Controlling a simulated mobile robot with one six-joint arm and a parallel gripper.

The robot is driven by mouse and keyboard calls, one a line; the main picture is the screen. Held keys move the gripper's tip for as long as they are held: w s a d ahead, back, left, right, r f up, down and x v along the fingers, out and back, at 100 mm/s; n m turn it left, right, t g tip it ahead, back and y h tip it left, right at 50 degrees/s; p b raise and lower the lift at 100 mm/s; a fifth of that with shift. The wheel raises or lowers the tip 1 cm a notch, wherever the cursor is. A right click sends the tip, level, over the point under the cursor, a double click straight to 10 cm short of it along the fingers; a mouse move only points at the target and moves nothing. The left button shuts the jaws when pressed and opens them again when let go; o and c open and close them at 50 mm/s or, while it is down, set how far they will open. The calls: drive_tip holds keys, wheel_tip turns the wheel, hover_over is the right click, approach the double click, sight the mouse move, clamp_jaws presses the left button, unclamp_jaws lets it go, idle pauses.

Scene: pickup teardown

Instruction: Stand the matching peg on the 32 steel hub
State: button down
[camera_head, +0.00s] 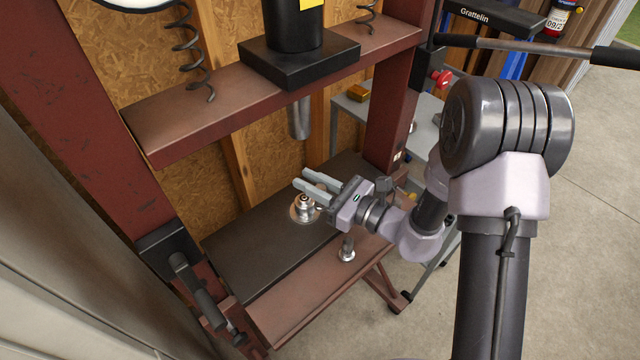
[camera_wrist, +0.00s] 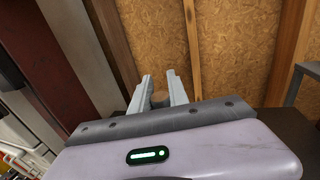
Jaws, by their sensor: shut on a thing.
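My gripper (camera_head: 304,179) reaches left over the dark press bed, its two grey fingers nearly level. In the wrist view my gripper (camera_wrist: 158,79) is shut on a short brownish round piece, likely the peg (camera_wrist: 159,99); only its end shows between the fingers. Just below the fingers in the head view, a round steel hub (camera_head: 304,214) with a wide flange sits on the bed. A stepped, shiny part shows over its middle, and I cannot tell whether the held piece touches it. I cannot read any size mark. Another small steel peg-like part (camera_head: 347,249) stands on the red front beam.
The dark press bed (camera_head: 260,245) is bare to the left. A steel ram (camera_head: 300,118) hangs above and behind the fingers. Red frame posts (camera_head: 392,110) stand at both sides.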

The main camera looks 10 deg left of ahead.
drive_tip(key=p, duration=0.1)
hover_over(304, 200)
drive_tip(key=w+x, duration=0.1)
drive_tip(key=x, duration=0.2)
drive_tip(key=shift+s+f+b, duration=0.1)
drive_tip(key=shift+f+b, duration=0.65)
drive_tip(key=shift+f, duration=0.35)
drive_tip(key=shift+d+f, duration=0.1)
drive_tip(key=shift+f, duration=0.05)
drive_tip(key=c, duration=1.2)
unclamp_jaws()
drive_tip(key=shift+s, duration=0.1)
